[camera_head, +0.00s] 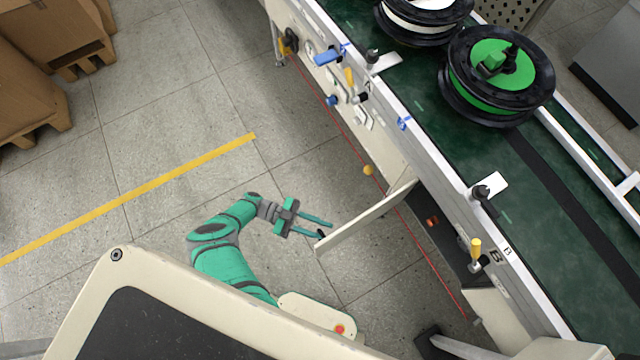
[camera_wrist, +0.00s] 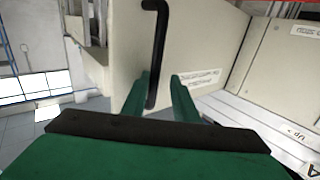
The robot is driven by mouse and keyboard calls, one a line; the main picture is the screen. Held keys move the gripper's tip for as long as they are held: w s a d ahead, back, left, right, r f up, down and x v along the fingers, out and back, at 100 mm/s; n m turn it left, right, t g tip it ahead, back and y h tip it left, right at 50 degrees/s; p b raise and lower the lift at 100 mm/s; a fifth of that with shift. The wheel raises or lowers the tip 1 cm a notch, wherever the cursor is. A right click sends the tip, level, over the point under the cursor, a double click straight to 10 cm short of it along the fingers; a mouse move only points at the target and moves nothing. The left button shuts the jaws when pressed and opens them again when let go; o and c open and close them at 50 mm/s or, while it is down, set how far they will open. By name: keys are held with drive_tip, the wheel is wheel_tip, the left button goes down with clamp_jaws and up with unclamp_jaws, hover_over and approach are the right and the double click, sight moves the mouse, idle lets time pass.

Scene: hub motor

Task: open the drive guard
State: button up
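The drive guard (camera_head: 365,217) is a flat beige panel. In the head view it stands swung out from the conveyor's side, with an opening behind its inner end. In the wrist view the beige panel (camera_wrist: 205,48) fills the middle and carries a black bent handle (camera_wrist: 157,55). My gripper (camera_head: 329,228) is beside the panel's outer end. In the wrist view my gripper (camera_wrist: 160,88) has its two green fingers apart, with the handle's lower part between them. The handle looks close to the left finger, with a gap to the right one; I cannot tell whether it touches.
The conveyor (camera_head: 440,165) runs diagonally, with a green spool (camera_head: 490,72) and a white spool (camera_head: 425,20) on it. An orange part (camera_head: 432,221) shows in the side opening. Cardboard boxes (camera_head: 60,35) stand at upper left. The floor around a yellow line (camera_head: 130,198) is clear.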

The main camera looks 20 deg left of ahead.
drive_tip(key=shift+a, duration=0.2)
drive_tip(key=shift+s+r, duration=0.1)
drive_tip(key=shift+s, duration=0.15)
drive_tip(key=shift+a+r, duration=0.1)
